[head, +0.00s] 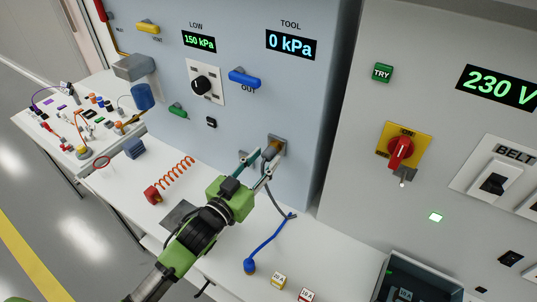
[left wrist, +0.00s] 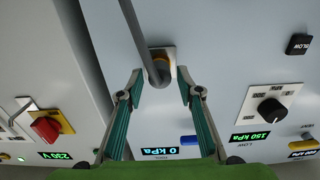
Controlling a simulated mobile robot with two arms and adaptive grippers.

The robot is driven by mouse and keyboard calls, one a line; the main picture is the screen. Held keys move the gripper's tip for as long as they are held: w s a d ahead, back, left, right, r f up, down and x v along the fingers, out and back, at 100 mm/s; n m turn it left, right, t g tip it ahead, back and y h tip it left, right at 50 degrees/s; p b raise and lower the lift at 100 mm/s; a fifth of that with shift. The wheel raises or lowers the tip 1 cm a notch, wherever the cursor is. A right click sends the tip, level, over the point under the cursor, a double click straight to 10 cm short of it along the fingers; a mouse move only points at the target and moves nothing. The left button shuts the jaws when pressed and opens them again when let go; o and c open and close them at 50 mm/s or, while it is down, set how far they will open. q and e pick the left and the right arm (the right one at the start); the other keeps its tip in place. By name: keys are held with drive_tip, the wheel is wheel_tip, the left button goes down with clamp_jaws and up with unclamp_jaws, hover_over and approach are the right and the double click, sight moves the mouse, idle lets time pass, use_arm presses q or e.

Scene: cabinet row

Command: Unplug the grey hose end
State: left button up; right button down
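The grey hose end (head: 270,152) sits in a brass-coloured socket on a square plate (head: 279,143) on the pale blue panel, below the TOOL display. My left gripper (head: 259,160) is open, with one finger on each side of the hose end. In the left wrist view the hose end (left wrist: 160,75) lies between the two fingers (left wrist: 160,82), with visible gaps on both sides. Its grey hose (left wrist: 131,28) leads away from the plug. The right gripper is not in view.
The TOOL display (head: 291,45) reads 0 kPa and the LOW display (head: 199,41) 150 kPa. A blue lever (head: 244,78) is by the OUT label. An orange coiled hose (head: 177,172) and a blue hose end (head: 250,266) lie on the white bench below.

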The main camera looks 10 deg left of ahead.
use_arm(q)
drive_tip(key=shift+w, duration=0.2)
clamp_jaws()
drive_tip(key=shift+s, duration=0.1)
drive_tip(key=shift+s, duration=0.15)
drive_tip(key=shift+p+v, duration=0.5)
drive_tip(key=shift+v, duration=0.6)
drive_tip(key=shift+p+v, duration=0.45)
drive_tip(key=shift+v, duration=1.25)
